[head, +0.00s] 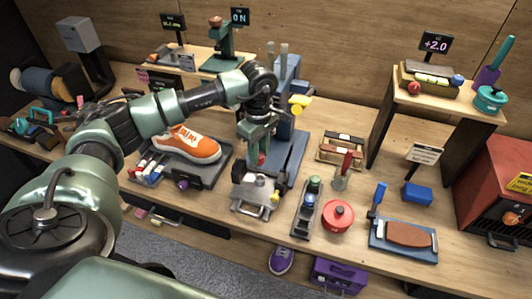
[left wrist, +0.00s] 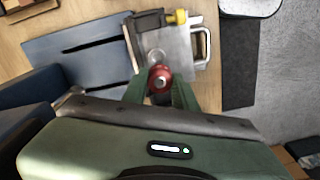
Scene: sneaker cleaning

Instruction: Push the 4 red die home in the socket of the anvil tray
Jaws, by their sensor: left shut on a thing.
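The red die (head: 261,159) is between the fingertips of my left gripper (head: 260,151), which is shut on it. In the left wrist view the die (left wrist: 160,77) is round and red with a metal centre, held between the green fingers (left wrist: 160,92). The anvil tray (head: 252,197) is a grey metal block with handles, in front of and below the gripper. The left wrist view shows its pale top plate (left wrist: 178,50) beyond the die. My right gripper is out of view.
A blue press (head: 285,100) with a blue base plate (head: 290,160) stands right behind the tray. An orange sneaker (head: 187,144) is at left. A bottle rack (head: 306,215) and red pot (head: 338,216) stand at right. The table's front edge is close to the tray.

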